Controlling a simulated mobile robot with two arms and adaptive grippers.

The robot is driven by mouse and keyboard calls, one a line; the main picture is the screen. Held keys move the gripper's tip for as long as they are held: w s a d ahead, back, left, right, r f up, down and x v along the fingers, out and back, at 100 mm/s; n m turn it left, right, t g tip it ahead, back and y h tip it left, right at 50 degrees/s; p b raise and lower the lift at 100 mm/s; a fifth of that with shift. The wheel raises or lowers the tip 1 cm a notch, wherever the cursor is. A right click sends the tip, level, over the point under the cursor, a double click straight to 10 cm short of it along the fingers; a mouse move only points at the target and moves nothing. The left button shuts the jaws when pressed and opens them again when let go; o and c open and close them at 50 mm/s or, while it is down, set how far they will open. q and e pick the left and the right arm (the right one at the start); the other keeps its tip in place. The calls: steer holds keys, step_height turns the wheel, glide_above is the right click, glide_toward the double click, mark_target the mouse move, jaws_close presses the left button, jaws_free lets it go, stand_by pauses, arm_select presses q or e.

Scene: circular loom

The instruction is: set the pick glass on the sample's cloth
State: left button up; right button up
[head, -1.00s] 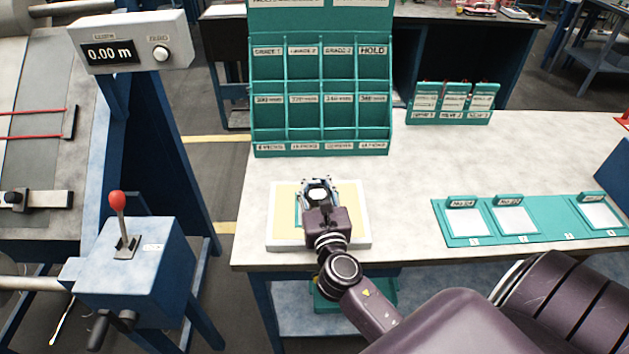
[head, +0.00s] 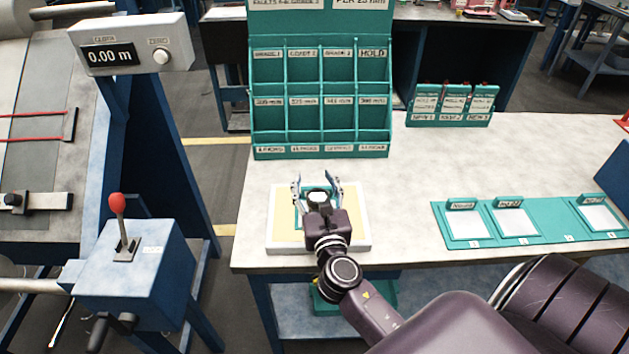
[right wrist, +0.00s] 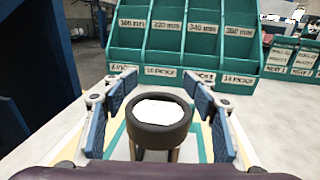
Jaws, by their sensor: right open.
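The pick glass (head: 318,196) is a dark round ring with a pale lens on short legs. In the right wrist view the pick glass (right wrist: 158,120) stands upright between my finger pads, with a gap on each side. It appears to rest on the sample's yellow cloth (head: 282,222), within a teal outline; its feet are partly hidden. The cloth lies on a white board (head: 362,243) at the table's front left. My right gripper (head: 317,181) is open, with its fingers on either side of the glass. It also shows in the right wrist view (right wrist: 162,86). My left gripper is out of view.
A teal sorting rack (head: 320,150) stands behind the board. A teal tray (head: 532,233) with white cards lies to the right, and a small teal card holder (head: 450,121) stands at the back. The table (head: 410,180) between them is clear. A blue lever box (head: 135,270) stands left.

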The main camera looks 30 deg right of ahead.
steer(key=b+v, duration=0.3)
steer(key=v, duration=0.8)
steer(key=shift+s+a+r, duration=0.1)
steer(key=shift+s+a, duration=0.15)
steer(key=shift+s, duration=0.25)
